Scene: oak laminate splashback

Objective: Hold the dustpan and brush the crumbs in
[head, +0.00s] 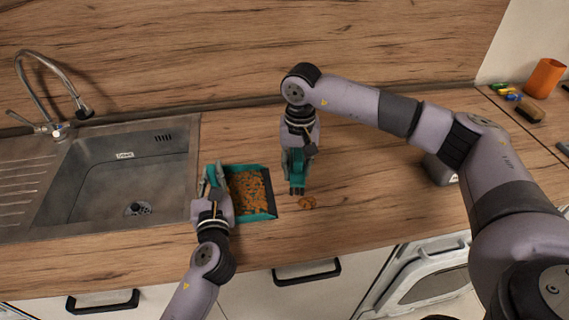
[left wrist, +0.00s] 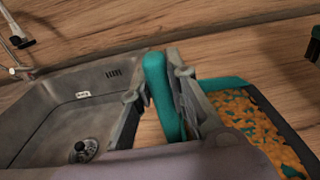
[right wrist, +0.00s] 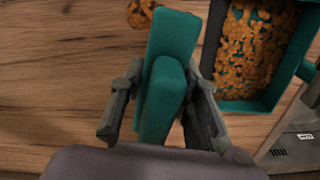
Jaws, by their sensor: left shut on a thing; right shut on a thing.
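The teal dustpan (head: 262,171) lies on the wooden worktop just right of the sink, with many orange-brown crumbs (head: 247,192) in it. My left gripper (head: 213,179) is shut on its handle (left wrist: 160,90), at the pan's left. My right gripper (head: 297,165) is shut on the teal brush (right wrist: 170,50), right of the pan's dark open edge. A small pile of crumbs (head: 307,203) lies on the worktop by the brush, outside the pan; it also shows in the right wrist view (right wrist: 140,12). The brush's bristles are hard to make out.
The sink (head: 80,190) with its tap (head: 50,90) is at the left. An orange cup (head: 544,78), a brown brush-like block (head: 530,112) and small coloured items (head: 505,93) stand at the back right. The worktop's front edge runs below the pan.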

